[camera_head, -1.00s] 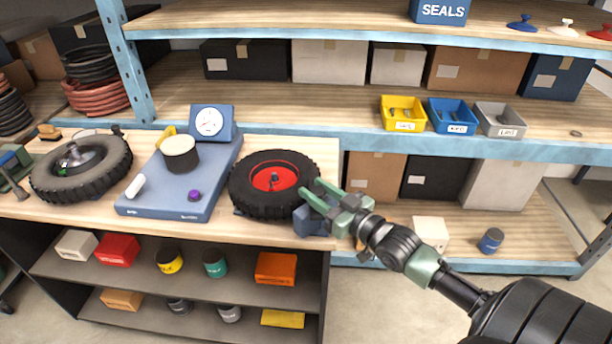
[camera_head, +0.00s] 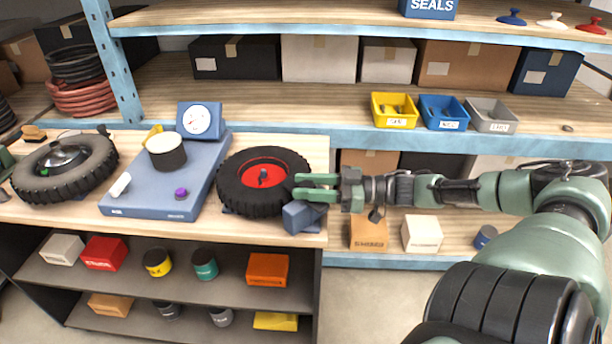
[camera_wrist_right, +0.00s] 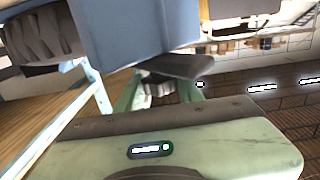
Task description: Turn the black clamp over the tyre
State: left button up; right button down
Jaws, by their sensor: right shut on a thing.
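The tyre with the red hub (camera_head: 263,181) lies on the right end of the workbench. A blue block (camera_head: 302,217) stands at its right front edge. My right gripper (camera_head: 305,187) reaches in from the right, level with the tyre's right side. It is shut on the black clamp (camera_wrist_right: 180,66), a dark flat bar beside the blue block (camera_wrist_right: 135,30) in the right wrist view. In the head view the clamp is mostly hidden by the fingers. Part of the tyre (camera_wrist_right: 40,36) shows at the upper left of the wrist view. My left gripper is not in view.
A blue scale (camera_head: 170,182) with a dial stands left of the tyre, carrying a round tin (camera_head: 166,152). Another tyre (camera_head: 66,170) lies farther left. Yellow, blue and grey bins (camera_head: 393,111) stand on the shelf behind. The workbench ends just right of the blue block.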

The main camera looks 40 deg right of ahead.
dwell(0.5)
jog(key=c, duration=0.9)
grip_release()
jog(key=shift+c, duration=0.2)
jog(key=shift+s+d+p, duration=0.3)
jog(key=shift+d+p, duration=0.05)
jog(key=shift+p, duration=0.05)
jog(key=p+v, duration=0.2)
jog(key=v, duration=0.4)
jog(key=shift+s+d+p, duration=0.25)
jog(key=shift+d+p, duration=0.05)
